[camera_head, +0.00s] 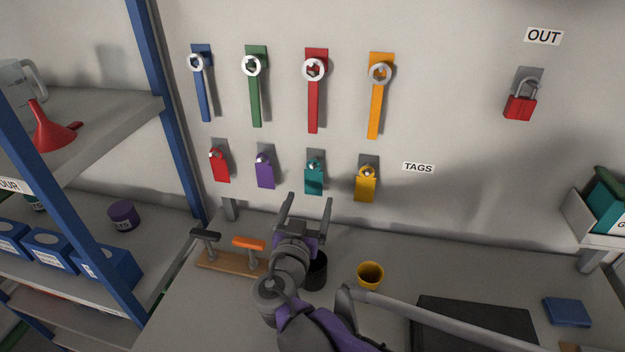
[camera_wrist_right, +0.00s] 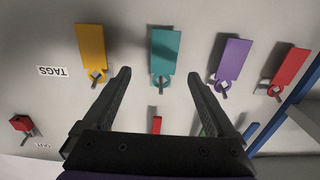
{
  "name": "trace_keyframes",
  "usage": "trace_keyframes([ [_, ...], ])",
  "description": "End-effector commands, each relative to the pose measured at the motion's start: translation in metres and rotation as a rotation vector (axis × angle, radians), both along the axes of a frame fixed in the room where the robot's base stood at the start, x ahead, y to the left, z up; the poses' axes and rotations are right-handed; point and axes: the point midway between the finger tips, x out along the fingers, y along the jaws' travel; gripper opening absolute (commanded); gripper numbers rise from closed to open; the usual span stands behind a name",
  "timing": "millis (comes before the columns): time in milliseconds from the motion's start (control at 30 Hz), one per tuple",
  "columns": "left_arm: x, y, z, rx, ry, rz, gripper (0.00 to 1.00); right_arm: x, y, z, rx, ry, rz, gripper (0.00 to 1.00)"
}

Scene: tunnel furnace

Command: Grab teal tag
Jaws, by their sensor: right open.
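The teal tag (camera_head: 313,180) hangs from a hook on the wall, third from the left in a row with a red tag (camera_head: 219,166), a purple tag (camera_head: 265,172) and a yellow tag (camera_head: 365,185). My right gripper (camera_head: 307,203) is open and empty, just below the teal tag in the head view. In the right wrist view the teal tag (camera_wrist_right: 165,53) shows upside down beyond the gap between the open fingers (camera_wrist_right: 158,85), apart from them. My left gripper is not in view.
Blue, green, red and orange wrenches (camera_head: 379,95) hang above the tags. A red padlock (camera_head: 520,106) hangs at the right. On the bench below are a yellow cup (camera_head: 370,275), a dark cup (camera_head: 317,270) and a wooden stand (camera_head: 230,262). A blue-framed shelf (camera_head: 85,230) stands left.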

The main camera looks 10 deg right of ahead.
Motion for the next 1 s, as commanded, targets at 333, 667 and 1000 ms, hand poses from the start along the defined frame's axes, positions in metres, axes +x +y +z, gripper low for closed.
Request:
trace_keyframes([
  [333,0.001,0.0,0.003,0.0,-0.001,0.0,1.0,0.034,-0.012,0.001,-0.001,0.001,-0.002,0.91],
  [667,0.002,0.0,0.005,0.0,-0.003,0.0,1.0,0.066,-0.023,0.001,0.0,0.002,0.0,0.91],
  [1000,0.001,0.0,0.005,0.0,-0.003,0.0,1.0,0.066,-0.022,0.001,0.0,0.002,0.0,0.64],
])
